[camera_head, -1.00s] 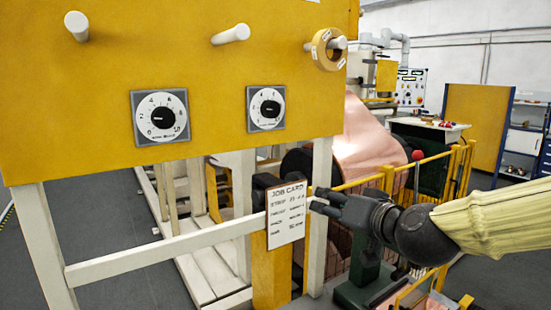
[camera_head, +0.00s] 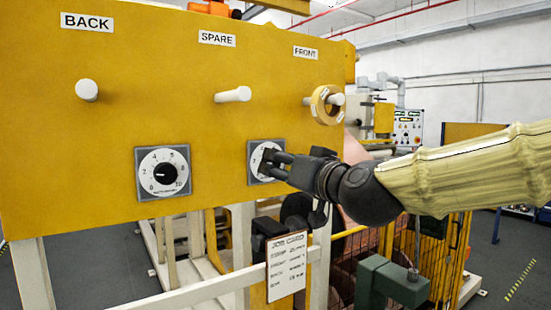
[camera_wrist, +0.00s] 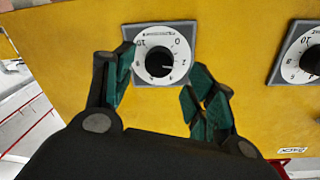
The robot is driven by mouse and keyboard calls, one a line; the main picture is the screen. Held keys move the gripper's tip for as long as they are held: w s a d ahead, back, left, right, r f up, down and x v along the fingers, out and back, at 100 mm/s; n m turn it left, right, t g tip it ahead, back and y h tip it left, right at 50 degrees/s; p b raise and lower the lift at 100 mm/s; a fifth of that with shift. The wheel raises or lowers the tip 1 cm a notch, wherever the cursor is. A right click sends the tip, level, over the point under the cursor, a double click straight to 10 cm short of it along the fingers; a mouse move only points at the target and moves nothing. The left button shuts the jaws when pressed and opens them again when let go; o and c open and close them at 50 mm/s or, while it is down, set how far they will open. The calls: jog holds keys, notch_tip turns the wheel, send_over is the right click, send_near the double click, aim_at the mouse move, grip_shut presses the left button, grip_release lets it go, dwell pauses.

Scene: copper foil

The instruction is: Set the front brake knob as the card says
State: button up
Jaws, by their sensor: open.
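The right-hand dial, with a black knob on a white numbered face, sits low on the yellow panel (camera_head: 120,120), below the FRONT side. In the head view my gripper (camera_head: 272,162) covers part of this dial (camera_head: 252,172). In the wrist view the dial (camera_wrist: 157,60) is upside down, its knob (camera_wrist: 159,62) between and beyond my open, empty fingers (camera_wrist: 165,85). I cannot tell any contact with the knob. The job card (camera_head: 287,268) hangs on the rail below; its handwritten lines are too small to read surely.
A second dial (camera_head: 163,173) is at the left; part of it shows in the wrist view (camera_wrist: 308,55). White pegs stick out above, under BACK (camera_head: 87,90) and SPARE (camera_head: 232,95). A yellow tape roll (camera_head: 323,105) hangs under FRONT. A green block (camera_head: 390,285) stands lower right.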

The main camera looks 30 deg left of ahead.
aim_at(274, 163)
jog(key=shift+p+x, duration=0.5)
jog(key=shift+x, duration=1.35)
jog(key=c, duration=1)
jog(key=shift+c, duration=0.2)
jog(key=shift+m, duration=0.3)
jog(key=m+b, duration=0.2)
jog(key=m, duration=0.2)
jog(key=shift+m, duration=0.3)
jog(key=m+b, duration=0.1)
jog(key=m, duration=0.4)
jog(key=shift+g, duration=0.4)
